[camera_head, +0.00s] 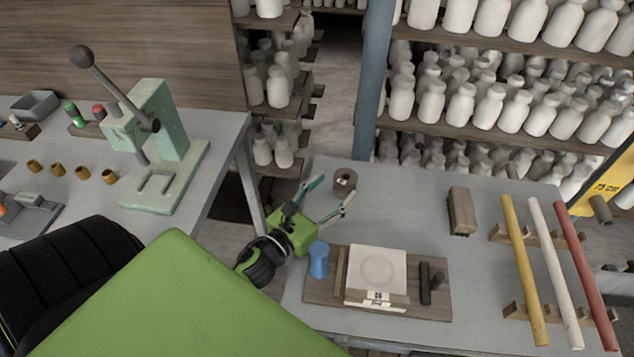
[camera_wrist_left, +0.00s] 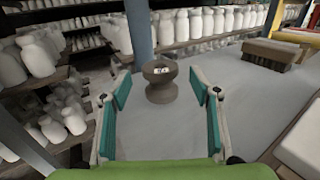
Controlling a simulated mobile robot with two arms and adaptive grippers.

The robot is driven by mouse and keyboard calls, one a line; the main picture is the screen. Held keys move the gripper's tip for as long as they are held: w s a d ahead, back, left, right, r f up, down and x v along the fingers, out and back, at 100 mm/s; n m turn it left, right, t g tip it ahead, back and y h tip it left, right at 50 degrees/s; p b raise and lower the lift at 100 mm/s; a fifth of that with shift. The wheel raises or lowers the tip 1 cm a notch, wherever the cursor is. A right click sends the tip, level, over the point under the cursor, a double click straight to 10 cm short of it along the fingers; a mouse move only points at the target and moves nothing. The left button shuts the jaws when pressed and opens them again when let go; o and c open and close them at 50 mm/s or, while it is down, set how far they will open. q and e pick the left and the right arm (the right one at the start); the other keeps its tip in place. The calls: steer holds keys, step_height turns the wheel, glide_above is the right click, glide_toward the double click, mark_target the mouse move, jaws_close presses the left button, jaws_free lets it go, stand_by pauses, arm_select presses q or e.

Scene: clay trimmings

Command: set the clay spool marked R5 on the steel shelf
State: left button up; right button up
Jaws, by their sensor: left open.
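A grey-brown clay spool (camera_head: 345,179) stands upright near the far left corner of the grey table (camera_head: 420,200). In the left wrist view the spool (camera_wrist_left: 161,82) shows a pale label with dark marks too small to read. My left gripper (camera_head: 331,191) is open and empty, its teal-padded fingers pointing at the spool. The spool stands centred just beyond the fingertips, with no contact visible. Behind the table is a rack with a blue-grey post (camera_head: 371,85) and boards full of white bottles; I cannot tell whether this is the steel shelf. My right gripper is not in view.
On the table are a wooden board (camera_head: 430,306) with a white tile (camera_head: 378,266), a blue cup (camera_head: 319,260), a brush (camera_head: 461,211) and coloured rods (camera_head: 550,260) on wooden rests. A green lever press (camera_head: 165,150) stands on the left bench. Bare tabletop surrounds the spool.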

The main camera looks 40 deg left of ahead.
arm_select(q)
steer(key=s, duration=0.3)
steer(key=s+b, duration=0.1)
steer(key=s, duration=0.2)
steer(key=shift+s+a, duration=0.2)
steer(key=shift+s, duration=0.1)
